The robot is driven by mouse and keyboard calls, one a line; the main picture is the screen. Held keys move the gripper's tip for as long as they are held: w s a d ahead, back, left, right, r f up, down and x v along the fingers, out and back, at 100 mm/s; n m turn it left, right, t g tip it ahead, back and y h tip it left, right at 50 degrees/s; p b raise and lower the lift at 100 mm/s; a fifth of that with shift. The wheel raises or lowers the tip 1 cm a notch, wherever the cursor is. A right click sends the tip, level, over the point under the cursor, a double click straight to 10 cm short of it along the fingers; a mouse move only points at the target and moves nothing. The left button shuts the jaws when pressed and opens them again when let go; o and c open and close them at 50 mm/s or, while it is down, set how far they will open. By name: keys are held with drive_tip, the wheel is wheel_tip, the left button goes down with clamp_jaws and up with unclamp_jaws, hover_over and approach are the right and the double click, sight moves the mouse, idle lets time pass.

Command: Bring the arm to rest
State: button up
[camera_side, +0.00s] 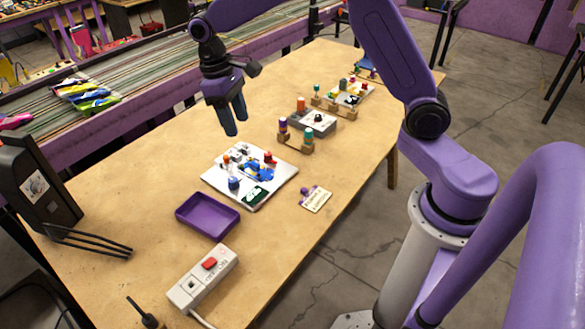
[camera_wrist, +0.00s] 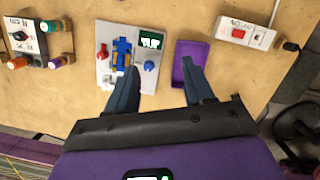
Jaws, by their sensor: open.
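My gripper (camera_side: 234,118) hangs above the wooden table, with its two blue fingers pointing down. It is open and holds nothing. In the wrist view the gripper (camera_wrist: 160,88) has its fingers spread apart, with the edge of a white board and the table beyond them. The white board (camera_side: 215,180) carries a blue piece (camera_side: 260,171), a red piece and a green-and-white panel. In the side view it lies below the gripper and nearer the camera; the gripper is clear of it.
A purple tray (camera_side: 207,232) and a white box with a red button (camera_side: 203,277) stand near the front. A black device (camera_side: 38,190) with prongs stands at the left. Grey boxes and wooden stands with coloured pegs (camera_side: 297,138) line the table's far half.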

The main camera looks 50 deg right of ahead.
drive_tip(key=s+a+r+n+t, duration=0.1)
drive_tip(key=s+r+n, duration=0.1)
drive_tip(key=s, duration=0.6)
drive_tip(key=s+a+r+n, duration=0.1)
drive_tip(key=s+r+n, duration=0.1)
drive_tip(key=s, duration=0.7)
drive_tip(key=s+d+f+n+t+y, duration=0.1)
drive_tip(key=s+d+n, duration=0.3)
drive_tip(key=s, duration=0.9)
drive_tip(key=shift+s+d+f, duration=0.4)
drive_tip(key=shift+d+f, duration=0.05)
drive_tip(key=shift+d, duration=0.5)
